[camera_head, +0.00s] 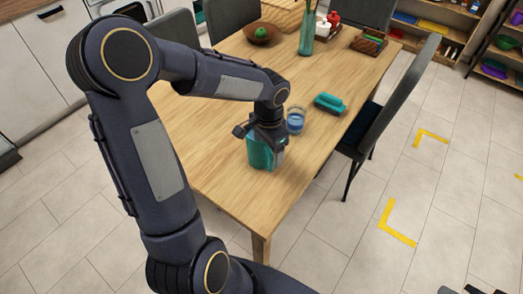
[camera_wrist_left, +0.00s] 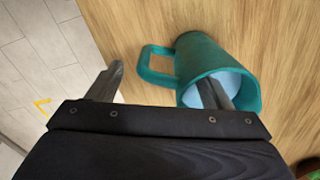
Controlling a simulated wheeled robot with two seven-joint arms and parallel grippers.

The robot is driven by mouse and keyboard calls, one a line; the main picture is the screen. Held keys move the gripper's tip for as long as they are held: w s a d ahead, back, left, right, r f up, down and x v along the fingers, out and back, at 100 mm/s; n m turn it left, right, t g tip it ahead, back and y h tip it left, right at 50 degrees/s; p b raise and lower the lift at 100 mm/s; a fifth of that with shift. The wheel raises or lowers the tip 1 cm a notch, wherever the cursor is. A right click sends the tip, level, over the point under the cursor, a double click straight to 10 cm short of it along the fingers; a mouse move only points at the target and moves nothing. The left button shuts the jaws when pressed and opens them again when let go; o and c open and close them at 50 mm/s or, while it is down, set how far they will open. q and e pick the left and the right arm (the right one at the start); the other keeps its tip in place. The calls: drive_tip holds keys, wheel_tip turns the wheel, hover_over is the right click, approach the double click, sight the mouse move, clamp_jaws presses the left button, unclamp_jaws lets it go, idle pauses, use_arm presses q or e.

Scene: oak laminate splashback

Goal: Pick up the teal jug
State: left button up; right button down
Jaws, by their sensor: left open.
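The teal jug (camera_head: 262,154) stands on the near part of the wooden table, partly hidden by my left gripper (camera_head: 262,136) above it. In the left wrist view, the jug (camera_wrist_left: 205,55) shows its open mouth with a pale blue inside, and its handle points left. My left gripper (camera_wrist_left: 163,88) is open. One finger overlaps the jug's mouth and appears to reach inside the rim. The other finger is outside, left of the handle. I cannot tell whether either finger touches the jug. My right gripper cannot be made out.
A clear glass with blue in it (camera_head: 296,121) stands close behind the jug. A teal object (camera_head: 329,103) lies farther right. A brown bowl (camera_head: 261,40), a teal vase (camera_head: 307,36) and a wooden caddy (camera_head: 368,43) are at the back. A dark chair (camera_head: 392,104) borders the right side.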

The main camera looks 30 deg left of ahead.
sight(263, 153)
use_arm(q)
wheel_tip(263, 153, down, 3)
drive_tip(key=shift+f, duration=0.2)
drive_tip(key=shift+c, duration=0.3)
